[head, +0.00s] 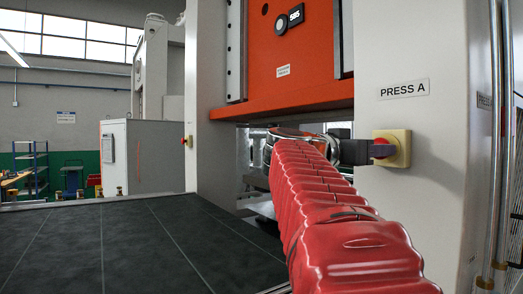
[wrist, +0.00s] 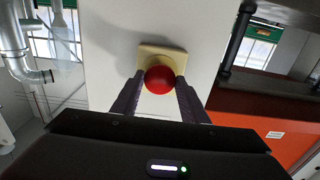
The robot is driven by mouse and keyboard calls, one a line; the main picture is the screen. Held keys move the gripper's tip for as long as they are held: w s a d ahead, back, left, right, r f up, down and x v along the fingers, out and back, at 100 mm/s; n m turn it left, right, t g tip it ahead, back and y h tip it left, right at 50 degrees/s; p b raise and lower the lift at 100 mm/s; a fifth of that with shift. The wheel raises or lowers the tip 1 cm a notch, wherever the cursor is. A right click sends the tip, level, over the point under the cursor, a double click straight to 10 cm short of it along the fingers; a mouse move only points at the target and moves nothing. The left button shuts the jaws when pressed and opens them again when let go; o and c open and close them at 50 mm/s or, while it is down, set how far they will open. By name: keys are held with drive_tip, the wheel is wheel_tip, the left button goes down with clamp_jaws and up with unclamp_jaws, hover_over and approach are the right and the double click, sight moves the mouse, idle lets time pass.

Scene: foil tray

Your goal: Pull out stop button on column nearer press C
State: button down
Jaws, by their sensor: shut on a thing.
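A red stop button (wrist: 159,80) sits on a yellow box (wrist: 160,56) on a pale column. In the head view that column (head: 435,130) carries a "PRESS A" label, and the button (head: 383,149) shows at the right on its yellow box (head: 401,148). My gripper (wrist: 158,88) has one dark finger on each side of the red button and is shut on it. In the head view my gripper (head: 371,150) reaches the button from the left. A second small red stop button (head: 186,141) is on the left column (head: 207,100). No press C label is visible.
An orange press ram (head: 300,55) hangs between the two columns. A dark, flat bed (head: 130,240) fills the lower left. A grey cabinet (head: 145,157) and blue shelving (head: 30,165) stand behind. Pipes (head: 500,130) run along the right edge.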

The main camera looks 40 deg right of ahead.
drive_tip(key=c, duration=1.1)
unclamp_jaws()
drive_tip(key=shift+a, duration=0.1)
drive_tip(key=shift+a, duration=0.15)
drive_tip(key=shift+w+a, duration=0.35)
drive_tip(key=shift+a, duration=1.9)
drive_tip(key=shift+w+a, duration=0.35)
drive_tip(key=shift+a, duration=1.85)
drive_tip(key=shift+w+a, duration=0.35)
drive_tip(key=shift+a, duration=1.9)
